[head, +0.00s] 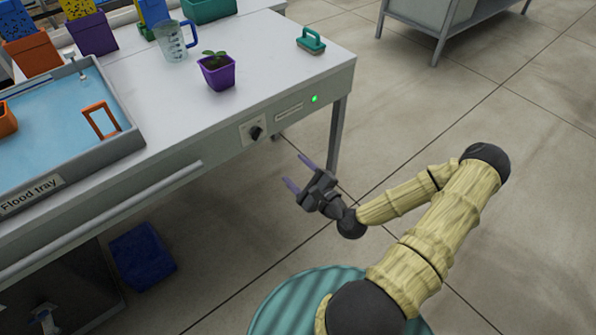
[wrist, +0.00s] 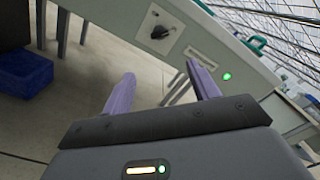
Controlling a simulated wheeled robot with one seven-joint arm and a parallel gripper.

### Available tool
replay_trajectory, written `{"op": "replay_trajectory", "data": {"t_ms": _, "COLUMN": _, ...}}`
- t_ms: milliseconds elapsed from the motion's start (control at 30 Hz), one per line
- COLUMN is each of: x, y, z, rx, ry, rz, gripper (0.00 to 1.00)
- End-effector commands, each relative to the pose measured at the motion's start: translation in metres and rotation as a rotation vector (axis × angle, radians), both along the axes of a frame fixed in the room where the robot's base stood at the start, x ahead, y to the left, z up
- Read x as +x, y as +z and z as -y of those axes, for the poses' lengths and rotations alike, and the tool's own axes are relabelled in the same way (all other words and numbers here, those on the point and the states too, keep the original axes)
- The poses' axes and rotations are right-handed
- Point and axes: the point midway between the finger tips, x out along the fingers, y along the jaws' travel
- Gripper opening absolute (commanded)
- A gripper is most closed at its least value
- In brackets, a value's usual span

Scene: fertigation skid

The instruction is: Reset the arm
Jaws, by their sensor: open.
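My gripper (head: 298,174) is open and empty in front of the bench, below the height of its top, with its two purple fingers apart. The fingers also show in the wrist view (wrist: 162,88), with nothing between them. My arm is bent and reaches leftward toward the bench front. A black rotary knob (head: 255,132) sits on a pale plate on the bench's front panel, up and left of my gripper. A green lit lamp (head: 314,99) is to the right of the knob; the knob (wrist: 160,32) and lamp (wrist: 227,77) also show in the wrist view.
The bench top (head: 250,60) carries a purple pot with a seedling (head: 217,72), a measuring jug (head: 172,42), a green brush (head: 311,40) and a flood tray (head: 110,148). A rail (head: 130,204) runs along the front. A blue bin (head: 142,256) stands on the floor. Floor at right is clear.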

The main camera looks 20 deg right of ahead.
Motion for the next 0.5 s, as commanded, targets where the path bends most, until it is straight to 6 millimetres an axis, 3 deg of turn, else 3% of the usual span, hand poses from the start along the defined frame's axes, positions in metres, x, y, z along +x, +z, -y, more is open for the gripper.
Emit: {"op": "replay_trajectory", "data": {"t_ms": 500, "x": 0.0005, "y": -0.0019, "z": -0.0027, "rx": -0.022, "ry": 0.014, "rz": -0.010, "gripper": 0.60}}
